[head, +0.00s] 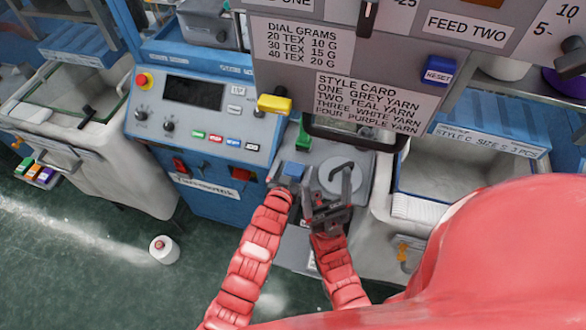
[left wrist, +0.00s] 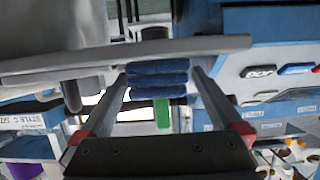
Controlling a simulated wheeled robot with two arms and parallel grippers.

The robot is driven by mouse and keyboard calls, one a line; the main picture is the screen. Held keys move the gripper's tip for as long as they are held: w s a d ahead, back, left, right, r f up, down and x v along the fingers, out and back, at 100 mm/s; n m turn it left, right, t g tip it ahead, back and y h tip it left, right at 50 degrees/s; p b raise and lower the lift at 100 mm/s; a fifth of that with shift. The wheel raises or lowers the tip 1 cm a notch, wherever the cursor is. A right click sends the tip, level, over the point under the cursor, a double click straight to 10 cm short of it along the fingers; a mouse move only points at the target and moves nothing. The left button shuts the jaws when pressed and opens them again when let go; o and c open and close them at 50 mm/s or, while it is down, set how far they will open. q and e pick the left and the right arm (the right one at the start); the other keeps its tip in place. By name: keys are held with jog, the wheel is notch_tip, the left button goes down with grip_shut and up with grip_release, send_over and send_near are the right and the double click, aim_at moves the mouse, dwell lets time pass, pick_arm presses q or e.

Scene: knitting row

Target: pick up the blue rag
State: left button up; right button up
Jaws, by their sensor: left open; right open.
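The blue rag (head: 293,169) lies on the left part of the grey work surface below the hanging sign panel. In the left wrist view it is a folded stack of blue cloth (left wrist: 157,78) between my two finger tips. My left gripper (head: 285,178) is at the rag, its fingers open on either side of it; I cannot tell whether they touch it. The fingers also show in the left wrist view (left wrist: 160,98). My right gripper (head: 329,192) is open and empty, just right of the left one, in front of a round grey disc (head: 340,175).
A green object (head: 303,136) stands just behind the rag. A blue control panel (head: 195,112) is to the left, and a grey bin (head: 440,180) to the right. The sign panel (head: 340,75) hangs close above. A white cone (head: 163,249) is on the floor.

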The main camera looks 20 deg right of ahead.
pick_arm(q)
jog(key=shift+c, duration=0.2)
jog(key=c, duration=1.2)
jog(key=shift+r+b, duration=0.8)
jog(key=shift+b, duration=0.05)
jog(key=shift+r+b, duration=0.55)
jog(key=shift+r, duration=0.15)
jog(key=s+a, duration=0.2)
jog(key=a, duration=0.2)
jog(key=s+a+r+b, duration=0.1)
jog(key=s+a, duration=0.2)
jog(key=a, duration=0.2)
jog(key=s+a+r, duration=0.1)
jog(key=s+a, duration=0.1)
jog(key=a, duration=0.3)
jog(key=shift+s+a+b, duration=0.1)
jog(key=shift+s+b, duration=0.2)
jog(key=shift+b, duration=0.1)
